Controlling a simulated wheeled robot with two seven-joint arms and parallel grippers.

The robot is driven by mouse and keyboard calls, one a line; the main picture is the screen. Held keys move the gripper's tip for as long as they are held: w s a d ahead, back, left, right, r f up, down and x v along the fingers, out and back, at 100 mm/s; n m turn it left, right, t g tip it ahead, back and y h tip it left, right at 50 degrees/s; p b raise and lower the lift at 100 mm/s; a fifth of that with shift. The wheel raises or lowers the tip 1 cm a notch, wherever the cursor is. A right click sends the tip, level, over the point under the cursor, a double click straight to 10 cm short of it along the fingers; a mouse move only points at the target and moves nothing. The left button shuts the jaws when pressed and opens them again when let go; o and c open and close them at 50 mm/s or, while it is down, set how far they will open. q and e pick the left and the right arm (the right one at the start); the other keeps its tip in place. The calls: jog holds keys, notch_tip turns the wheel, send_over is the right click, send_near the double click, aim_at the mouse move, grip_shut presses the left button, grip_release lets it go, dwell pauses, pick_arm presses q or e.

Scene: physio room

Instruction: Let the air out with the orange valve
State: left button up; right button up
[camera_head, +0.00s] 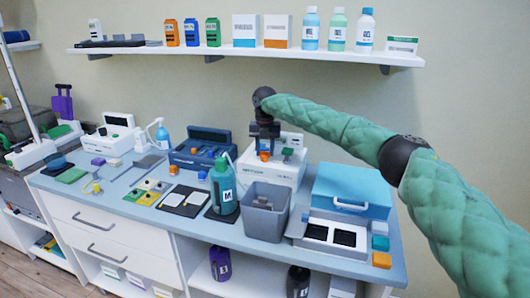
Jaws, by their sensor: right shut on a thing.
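The orange valve (264,155) shows as a small orange knob on the white device (272,172) standing at the back of the counter, right of centre. My right gripper (264,145) points down from above, with its fingers shut on the orange valve. The fingers are small and dark here, so the exact contact is hard to see. My left gripper is not in view.
A grey bin (265,206) and a green bottle (223,188) stand in front of the device. A blue-lidded box (352,188) is to the right, a dark blue case (204,150) to the left. A wall shelf (240,51) with bottles and boxes hangs above.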

aim_at(265, 152)
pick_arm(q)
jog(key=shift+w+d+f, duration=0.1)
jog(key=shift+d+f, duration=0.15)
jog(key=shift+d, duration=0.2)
pick_arm(e)
jog(key=shift+r+m, duration=0.1)
jog(key=shift+m, duration=0.3)
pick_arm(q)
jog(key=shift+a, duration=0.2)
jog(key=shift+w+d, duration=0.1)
pick_arm(e)
jog(key=o, duration=1)
notch_tip(265, 152, up, 6)
jog(key=shift+r+b, duration=0.1)
jog(key=shift+b, duration=0.85)
jog(key=shift+r, duration=0.55)
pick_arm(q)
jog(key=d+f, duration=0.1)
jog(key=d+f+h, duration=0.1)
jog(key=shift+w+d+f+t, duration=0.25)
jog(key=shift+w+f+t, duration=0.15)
pick_arm(e)
jog(key=shift+r, duration=0.2)
